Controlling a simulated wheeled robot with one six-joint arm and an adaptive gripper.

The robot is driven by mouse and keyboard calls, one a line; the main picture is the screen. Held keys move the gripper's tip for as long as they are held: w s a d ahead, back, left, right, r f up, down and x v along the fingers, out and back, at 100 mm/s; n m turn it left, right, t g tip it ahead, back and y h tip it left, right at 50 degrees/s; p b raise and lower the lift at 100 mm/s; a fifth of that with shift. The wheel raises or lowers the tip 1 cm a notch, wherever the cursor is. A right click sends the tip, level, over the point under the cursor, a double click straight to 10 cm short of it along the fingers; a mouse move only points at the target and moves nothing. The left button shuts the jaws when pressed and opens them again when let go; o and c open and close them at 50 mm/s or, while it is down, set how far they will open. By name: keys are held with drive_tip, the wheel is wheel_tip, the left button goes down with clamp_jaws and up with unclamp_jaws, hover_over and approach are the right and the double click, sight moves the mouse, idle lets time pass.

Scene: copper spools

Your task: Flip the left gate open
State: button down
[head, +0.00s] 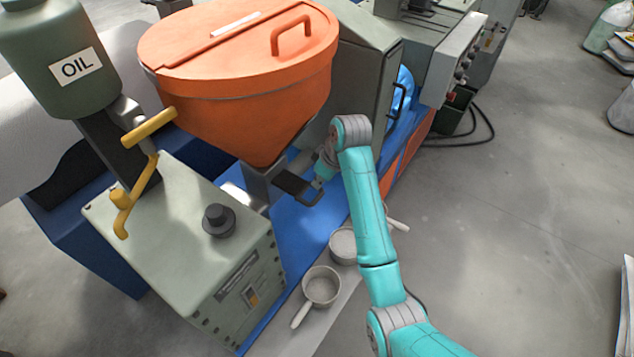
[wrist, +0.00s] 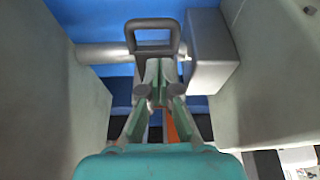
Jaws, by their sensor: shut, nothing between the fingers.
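A dark gate plate with a looped handle (head: 296,187) sticks out below the orange hopper (head: 240,70). I cannot tell whether this is the left gate, but no other gate shows clearly. In the wrist view the grey looped handle (wrist: 152,24) is just beyond my fingertips, in front of a blue surface. My gripper (wrist: 155,68) is shut and empty, with its fingertips close together at the lower edge of the loop. I cannot tell whether they touch it. In the head view my gripper (head: 318,182) is small and close beside the handle, partly hidden by my wrist.
A grey-green box (head: 190,250) with a yellow lever (head: 140,165) and an oil bottle (head: 60,55) stand at left. Two scoops (head: 320,287) (head: 343,246) sit below. In the wrist view, a grey block (wrist: 208,50) and pale walls (wrist: 45,90) flank my gripper closely. Open floor lies right.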

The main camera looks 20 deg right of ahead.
drive_tip(key=x, duration=0.8)
drive_tip(key=shift+s, duration=0.1)
drive_tip(key=s+d, duration=0.3)
drive_tip(key=s, duration=0.1)
drive_tip(key=shift+s+d, duration=0.3)
drive_tip(key=shift+s, duration=0.1)
drive_tip(key=v, duration=0.7)
drive_tip(key=shift+r, duration=0.25)
idle(0.3)
